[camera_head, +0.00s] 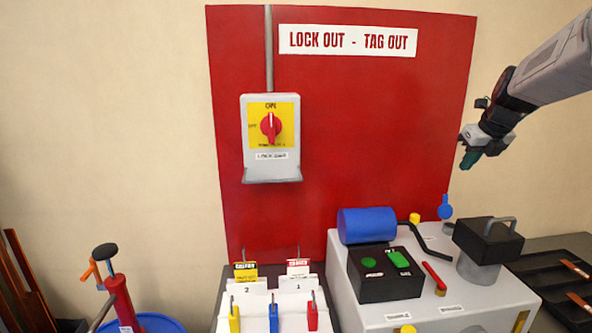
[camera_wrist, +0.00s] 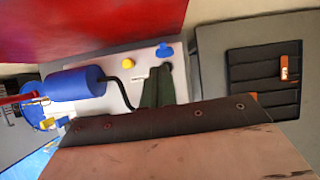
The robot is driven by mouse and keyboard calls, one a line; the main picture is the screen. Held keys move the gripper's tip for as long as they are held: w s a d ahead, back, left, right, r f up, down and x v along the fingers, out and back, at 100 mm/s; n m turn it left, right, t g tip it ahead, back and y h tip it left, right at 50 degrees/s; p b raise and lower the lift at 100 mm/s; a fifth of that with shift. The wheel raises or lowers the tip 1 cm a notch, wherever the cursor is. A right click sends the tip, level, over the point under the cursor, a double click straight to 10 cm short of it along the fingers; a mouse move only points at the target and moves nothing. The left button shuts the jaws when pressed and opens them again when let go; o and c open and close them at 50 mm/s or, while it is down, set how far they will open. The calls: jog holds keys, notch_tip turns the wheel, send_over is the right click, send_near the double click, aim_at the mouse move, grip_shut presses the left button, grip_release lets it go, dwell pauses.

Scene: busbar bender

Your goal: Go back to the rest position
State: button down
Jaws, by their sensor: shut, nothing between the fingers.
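My gripper (camera_head: 469,159) is at the upper right of the head view, in the air at the right edge of the red board (camera_head: 350,130). It is shut and empty, its dark green fingers pointing down and left. It is above the grey machine (camera_head: 385,315) and apart from it. In the wrist view the fingers (camera_wrist: 158,88) show together in front of the machine top, near the blue cylinder (camera_wrist: 78,83). That cylinder also shows in the head view (camera_head: 367,225). A brown, flat surface fills the bottom of the wrist view.
A grey switch box (camera_head: 272,175) with a red knob (camera_head: 271,127) hangs on the board. Below stands a white rack (camera_head: 262,284) with tags and coloured padlocks. A black block with a handle (camera_head: 488,240) stands on the machine. A dark tray (camera_head: 560,285) lies at right.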

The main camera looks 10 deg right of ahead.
jog(key=s+a+f+m+g, duration=0.1)
jog(key=s+a+f+m, duration=0.2)
jog(key=s+a+m, duration=0.5)
jog(key=s+a+f+m+g, duration=0.2)
jog(key=s+a+m, duration=0.7)
jog(key=s+m, duration=0.6)
jog(key=s+a+f+m+g, duration=0.1)
jog(key=s+a+f+m, duration=0.3)
jog(key=s+a+m, duration=0.5)
jog(key=s+m, duration=0.2)
jog(key=m, duration=0.2)
jog(key=shift+s+a, duration=0.15)
jog(key=shift+s, duration=0.25)
